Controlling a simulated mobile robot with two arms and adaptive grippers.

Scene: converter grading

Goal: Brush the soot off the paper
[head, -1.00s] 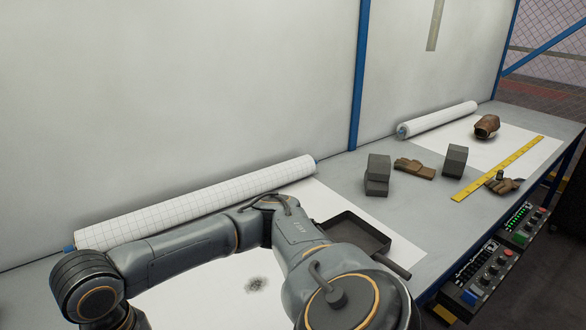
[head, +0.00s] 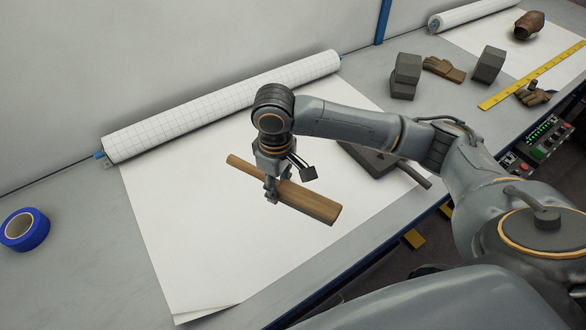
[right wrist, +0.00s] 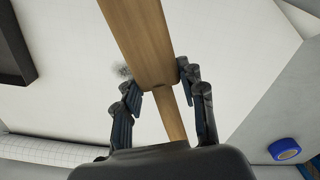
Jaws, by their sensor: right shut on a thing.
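The white paper (head: 190,250) lies spread on the bench, unrolled from a gridded roll (head: 225,105) along its back edge. My right gripper (head: 271,190) is shut on a wooden brush (head: 312,203) and holds it over the paper; I cannot tell how high. In the right wrist view the brush (right wrist: 140,35) runs between the fingers. A grey soot smudge (right wrist: 123,71) shows on the paper beside the brush there. In the head view the soot is not visible, likely behind the brush or gripper. My left gripper is out of view.
A dark pan (head: 372,162) sits at the paper's right edge, partly behind my right arm. Blue tape (head: 24,230) lies at the left. Grey blocks (head: 405,76), a glove (head: 443,69) and a yellow ruler (head: 530,77) lie beyond. The paper's left part is clear.

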